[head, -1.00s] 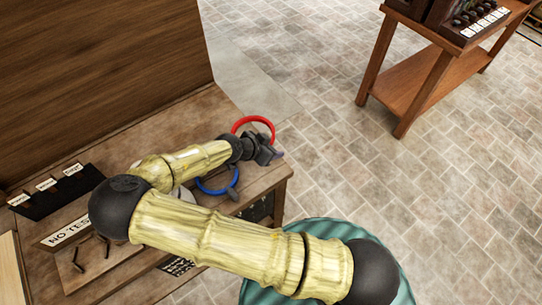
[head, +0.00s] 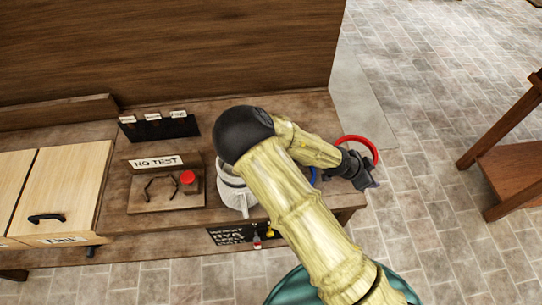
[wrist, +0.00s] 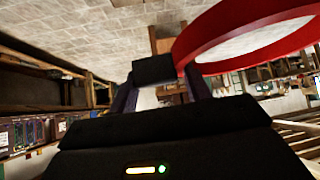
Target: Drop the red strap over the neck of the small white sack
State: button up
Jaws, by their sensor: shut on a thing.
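The red strap (head: 374,149) is a stiff ring, held up at my gripper (head: 368,181), beyond the right end of the bench in the head view. In the wrist view the red strap (wrist: 222,30) rises at the upper right, and my gripper (wrist: 158,80) is shut on a dark block that seems to belong to it. A whitish, rounded object (head: 235,192), perhaps the small white sack, stands on the bench left of my gripper. My arm hides its right side, and its neck cannot be made out. The strap is apart from it.
A blue ring (head: 314,177) shows partly behind my arm. A board marked NO TEST (head: 150,200) with a red knob (head: 187,177) and a black label rack (head: 160,127) are on the bench. A wooden stand (head: 505,170) is at right; paved floor (head: 430,150) between is clear.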

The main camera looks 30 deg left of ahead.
jog(key=d, duration=0.2)
jog(key=w+d+f+n+y, duration=0.1)
jog(key=d, duration=0.2)
jog(key=d+f+n+t, duration=0.1)
jog(key=d, duration=0.1)
jog(key=shift+w+d+f, duration=0.15)
jog(key=shift+d+f, duration=0.1)
jog(key=shift+d, duration=0.05)
jog(key=f+n+y, duration=0.1)
jog(key=n+y, duration=0.1)
jog(key=d+f+n+t+y, duration=0.1)
jog(key=n, duration=0.2)
jog(key=d+f+n+y, duration=0.1)
jog(key=f+n+y, duration=0.1)
jog(key=shift+s+t+y, duration=0.25)
jog(key=shift+t+y, duration=0.05)
jog(key=shift+t, duration=0.1)
